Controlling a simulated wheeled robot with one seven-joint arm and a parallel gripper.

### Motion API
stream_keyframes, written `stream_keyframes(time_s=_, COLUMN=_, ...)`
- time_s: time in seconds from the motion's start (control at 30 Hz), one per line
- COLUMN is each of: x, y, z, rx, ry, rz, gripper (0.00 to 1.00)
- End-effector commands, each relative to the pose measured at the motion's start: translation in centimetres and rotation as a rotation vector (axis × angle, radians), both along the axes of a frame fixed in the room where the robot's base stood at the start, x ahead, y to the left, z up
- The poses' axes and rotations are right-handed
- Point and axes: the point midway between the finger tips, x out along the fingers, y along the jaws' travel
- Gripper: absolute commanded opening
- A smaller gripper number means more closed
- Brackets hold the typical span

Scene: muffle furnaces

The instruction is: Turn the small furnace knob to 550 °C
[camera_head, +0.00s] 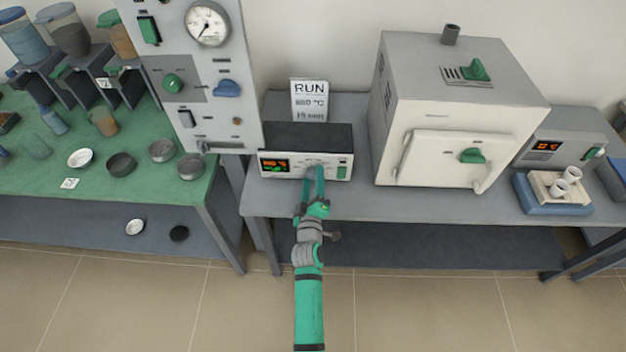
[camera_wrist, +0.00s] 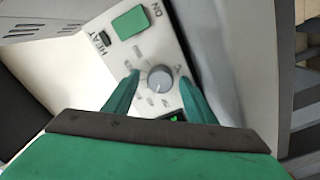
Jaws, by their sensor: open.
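The small furnace controller (camera_head: 275,165) is a low box with a dark top and a white front, standing on the grey bench. Its front has a lit display with orange and green digits on the left and a green switch on the right. The grey round knob (camera_wrist: 160,79) shows in the wrist view, with marks around it. My gripper (camera_head: 315,170) is at the controller's front. In the wrist view my gripper (camera_wrist: 160,88) has its green fingers apart, one on each side of the knob, with gaps visible. The knob is mostly hidden in the head view.
A sign (camera_head: 309,100) reading RUN, a temperature and a time stands behind the controller. A large white furnace (camera_head: 450,115) is to the right. A tall gauge panel (camera_head: 205,75) is to the left. A green switch (camera_wrist: 130,22) marked HEAT and ON sits near the knob.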

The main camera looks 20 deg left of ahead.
Motion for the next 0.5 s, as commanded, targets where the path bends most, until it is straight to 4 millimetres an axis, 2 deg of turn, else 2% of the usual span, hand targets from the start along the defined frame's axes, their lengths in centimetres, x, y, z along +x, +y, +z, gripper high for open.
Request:
stream_keyframes(time_s=0.3, x=0.19, y=0.11, z=-0.04, rx=0.0, ry=0.001, rz=0.001, gripper=0.51)
stream_keyframes(time_s=0.33, x=0.18, y=0.1, z=-0.04, rx=0.0, ry=0.001, rz=0.001, gripper=0.46)
stream_keyframes(time_s=0.4, x=0.18, y=0.09, z=-0.04, rx=0.0, ry=0.001, rz=0.001, gripper=0.29)
stream_keyframes(time_s=0.5, x=0.18, y=0.08, z=-0.04, rx=0.0, ry=0.001, rz=0.001, gripper=0.1)
